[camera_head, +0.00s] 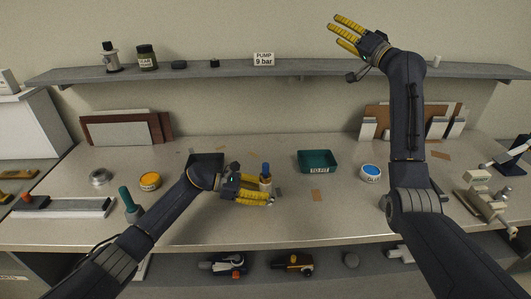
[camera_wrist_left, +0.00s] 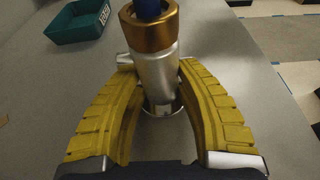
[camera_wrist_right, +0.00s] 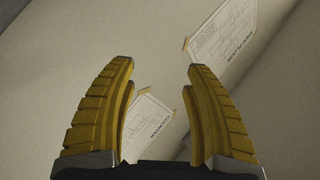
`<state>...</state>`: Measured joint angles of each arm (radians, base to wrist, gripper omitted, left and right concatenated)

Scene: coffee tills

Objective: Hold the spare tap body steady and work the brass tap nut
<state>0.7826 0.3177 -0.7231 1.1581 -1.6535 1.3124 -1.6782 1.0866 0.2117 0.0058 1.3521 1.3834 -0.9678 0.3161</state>
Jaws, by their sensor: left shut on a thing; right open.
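The spare tap body (camera_wrist_left: 158,80) is a silver upright cylinder in the left wrist view, with the brass tap nut (camera_wrist_left: 150,32) around its top and a blue part rising out of the nut. In the head view the brass nut (camera_head: 265,179) and blue top show small at the middle of the bench. My left gripper (camera_head: 270,194) is shut on the tap body from the left, below the nut; its yellow fingers (camera_wrist_left: 160,108) lie on both sides. My right gripper (camera_head: 346,35) is open and empty, raised high in front of the wall, far from the tap.
A teal tray (camera_head: 318,172) marked TO FIT stands behind and right of the tap. A blue-lidded tin (camera_head: 371,173) and an orange tin (camera_head: 150,181) stand apart on the bench. A shelf (camera_head: 220,73) runs along the wall. Metal parts (camera_head: 485,203) lie at the right end.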

